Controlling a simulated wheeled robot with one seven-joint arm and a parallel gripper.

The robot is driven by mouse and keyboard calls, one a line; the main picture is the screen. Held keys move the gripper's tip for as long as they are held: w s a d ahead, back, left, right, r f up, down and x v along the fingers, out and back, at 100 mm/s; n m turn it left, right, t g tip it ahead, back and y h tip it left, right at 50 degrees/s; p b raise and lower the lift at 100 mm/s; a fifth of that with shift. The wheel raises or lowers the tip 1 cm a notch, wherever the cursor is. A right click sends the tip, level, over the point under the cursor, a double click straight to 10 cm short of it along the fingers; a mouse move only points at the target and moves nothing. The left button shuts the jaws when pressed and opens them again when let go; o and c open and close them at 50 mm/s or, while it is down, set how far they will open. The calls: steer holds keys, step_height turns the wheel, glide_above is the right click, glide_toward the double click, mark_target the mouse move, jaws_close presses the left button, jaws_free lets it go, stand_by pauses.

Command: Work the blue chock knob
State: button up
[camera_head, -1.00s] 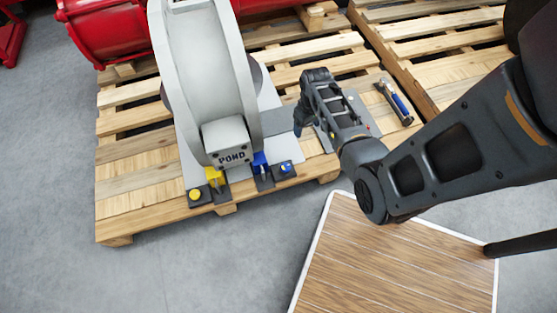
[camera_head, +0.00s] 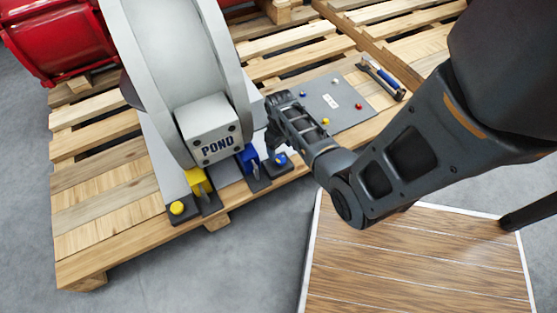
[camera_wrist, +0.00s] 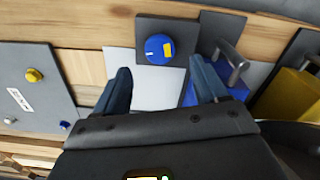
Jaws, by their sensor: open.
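The blue chock knob (camera_wrist: 159,48) is a round blue dial with a yellow mark on a dark square plate. In the head view the knob (camera_head: 281,159) sits at the pallet's front edge, right of the blue chock (camera_head: 248,160). My gripper (camera_wrist: 160,85) is open and empty; its two fingers point toward the knob, which lies ahead of and between them, apart from both. The blue chock also shows in the wrist view (camera_wrist: 228,62), partly behind the right finger. In the head view my gripper (camera_head: 273,150) is just above the knob; its fingertips are hard to make out.
A yellow chock (camera_head: 197,182) and yellow knob (camera_head: 177,208) stand to the left. The grey POND machine (camera_head: 208,130) rises behind them. A grey panel with small coloured knobs (camera_head: 345,105) and a tool (camera_head: 382,78) lie on the pallet to the right.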

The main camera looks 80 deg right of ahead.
mark_target(280, 159)
step_height(280, 159, down, 6)
steer(key=b, duration=0.2)
steer(key=shift+f+b, duration=0.1)
steer(key=shift+b, duration=0.3)
steer(key=c, duration=1.1)
